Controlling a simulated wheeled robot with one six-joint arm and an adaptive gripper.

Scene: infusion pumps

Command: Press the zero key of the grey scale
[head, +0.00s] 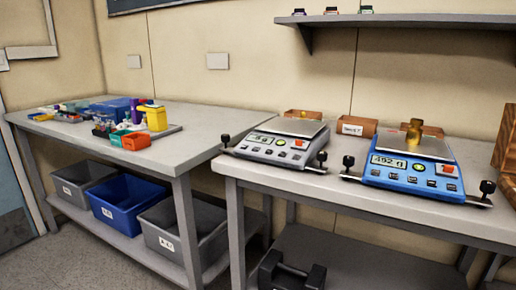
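The grey scale (276,145) stands near the left end of the right-hand table. It has a bare metal pan (291,127) and a lit display (263,139) whose reading is too small to tell. Several dark keys and one orange key (299,143) are on its sloped front. The key labels are not legible, so I cannot tell which is the zero key. I cannot make out my gripper in this view.
A blue scale (404,179) bearing a brass weight (414,131) stands to the right. Black knobs (322,157) flank both scales. Small brown boxes (357,126) stand behind. The left table (150,187) holds a tray and small containers. A black object (291,272) lies low at the bottom edge.

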